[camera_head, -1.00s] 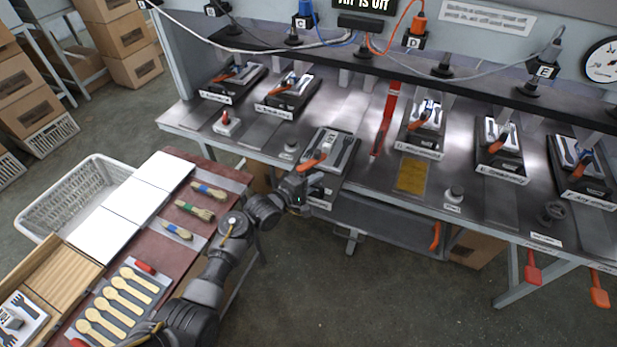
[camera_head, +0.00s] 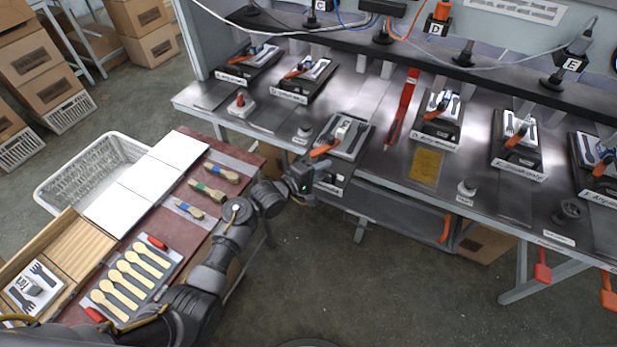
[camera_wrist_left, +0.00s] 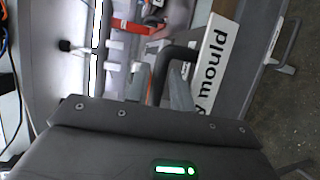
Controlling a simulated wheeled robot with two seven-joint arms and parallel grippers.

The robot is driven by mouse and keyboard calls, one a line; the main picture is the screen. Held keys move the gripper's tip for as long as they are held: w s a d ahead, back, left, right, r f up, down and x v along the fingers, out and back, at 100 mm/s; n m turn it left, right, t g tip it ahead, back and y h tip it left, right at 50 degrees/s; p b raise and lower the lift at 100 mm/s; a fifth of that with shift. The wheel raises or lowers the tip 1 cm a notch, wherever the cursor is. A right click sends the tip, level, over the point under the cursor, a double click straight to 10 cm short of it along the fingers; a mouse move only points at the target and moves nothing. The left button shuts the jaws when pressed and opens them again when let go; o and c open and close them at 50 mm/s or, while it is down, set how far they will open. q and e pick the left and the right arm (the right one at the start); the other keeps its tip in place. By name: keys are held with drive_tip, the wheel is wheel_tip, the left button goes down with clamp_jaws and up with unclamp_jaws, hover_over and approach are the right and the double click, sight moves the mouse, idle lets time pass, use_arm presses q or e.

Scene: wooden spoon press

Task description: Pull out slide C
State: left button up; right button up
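Slide C (camera_head: 341,137), a dark plate with a grey mould and an orange-handled clamp, sits further forward than the other slides, its front at the bench's front edge. A white label (camera_wrist_left: 212,55) ending in "mould" is on its front in the wrist view. My left gripper (camera_head: 318,173) is at the slide's front. In the wrist view a black bent handle (camera_wrist_left: 175,54) passes between my left gripper's fingers (camera_wrist_left: 161,88), which appear closed on it. The contact is small and partly hidden. My right gripper is not in view.
Other slides, such as one at D (camera_head: 437,115) and one at E (camera_head: 516,147), stand further back. A red bar (camera_head: 402,105) lies right of slide C. The floor in front is clear.

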use_arm(q)
drive_tip(key=v, duration=0.9)
drive_tip(key=shift+b, duration=0.3)
drive_tip(key=a+f+m+y, duration=0.2)
drive_tip(key=a+f+m, duration=0.2)
drive_tip(key=f, duration=0.5)
drive_tip(key=a+f+m+y, duration=0.3)
drive_tip(key=f, duration=0.7)
drive_tip(key=s+a+f+m+g+y+b, duration=0.1)
drive_tip(key=s+a+f+g+y, duration=0.15)
drive_tip(key=s+f, duration=0.4)
drive_tip(key=s+a+f+m+g+y+b, duration=0.15)
drive_tip(key=s+a+f, duration=0.25)
drive_tip(key=f, duration=0.5)
drive_tip(key=s+a+f+g+y, duration=0.1)
drive_tip(key=s+f, duration=0.5)
drive_tip(key=s, duration=0.6)
drive_tip(key=s+a+f+m+g+y, duration=0.1)
drive_tip(key=s+a+f+g, duration=0.2)
drive_tip(key=s, duration=1)
drive_tip(key=s+a+f+m+g+b, duration=0.1)
drive_tip(key=s+a+f, duration=0.5)
drive_tip(key=s, duration=0.7)
wheel_tip(320, 180, down, 3)
drive_tip(key=shift+s+a+r+g+y, duration=0.1)
drive_tip(key=shift+s+a+g+y, duration=0.1)
drive_tip(key=shift+g+y, duration=0.2)
